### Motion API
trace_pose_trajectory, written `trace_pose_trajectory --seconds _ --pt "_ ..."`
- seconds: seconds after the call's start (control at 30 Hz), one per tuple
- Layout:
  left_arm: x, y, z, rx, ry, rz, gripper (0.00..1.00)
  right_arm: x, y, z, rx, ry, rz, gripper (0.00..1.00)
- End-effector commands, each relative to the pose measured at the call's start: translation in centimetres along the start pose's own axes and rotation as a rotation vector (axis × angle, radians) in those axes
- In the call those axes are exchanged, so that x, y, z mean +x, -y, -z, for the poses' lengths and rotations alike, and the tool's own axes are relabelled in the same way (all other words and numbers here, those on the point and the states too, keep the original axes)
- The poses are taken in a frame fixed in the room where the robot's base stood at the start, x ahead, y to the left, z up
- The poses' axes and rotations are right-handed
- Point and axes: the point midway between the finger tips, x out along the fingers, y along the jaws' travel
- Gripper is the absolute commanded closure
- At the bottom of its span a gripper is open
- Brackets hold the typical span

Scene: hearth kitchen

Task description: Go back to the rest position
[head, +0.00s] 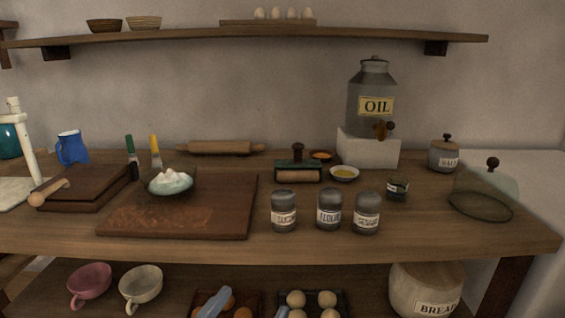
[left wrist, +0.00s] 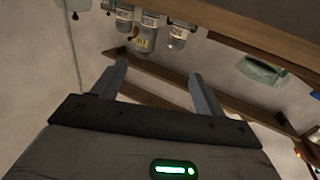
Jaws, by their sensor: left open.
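My left gripper (head: 247,307) shows only by its grey fingertips at the bottom edge of the head view, in front of the lower shelf and below the tabletop. In the left wrist view its two fingers (left wrist: 157,85) stand wide apart with nothing between them. It is open and empty. My right gripper is in neither view.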

Motion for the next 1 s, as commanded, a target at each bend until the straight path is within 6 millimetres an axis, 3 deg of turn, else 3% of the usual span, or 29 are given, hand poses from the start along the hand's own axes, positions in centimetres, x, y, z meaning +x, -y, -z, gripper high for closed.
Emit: trace_pose_trajectory --seconds 0.27,0.6,0.73,1.0 --pt "-2.1 2.3 -6.2 -0.042 0.237 0.041 0.28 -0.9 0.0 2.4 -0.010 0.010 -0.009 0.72" --pt "-9.0 4.9 -14.2 -0.116 0.512 0.103 0.28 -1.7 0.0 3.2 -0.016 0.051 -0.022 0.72" --pt "-10.6 5.4 -15.7 -0.129 0.555 0.117 0.28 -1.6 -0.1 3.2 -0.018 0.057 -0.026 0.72" --pt "-10.7 5.4 -15.8 -0.129 0.556 0.117 0.28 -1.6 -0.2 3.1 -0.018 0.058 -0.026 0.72"
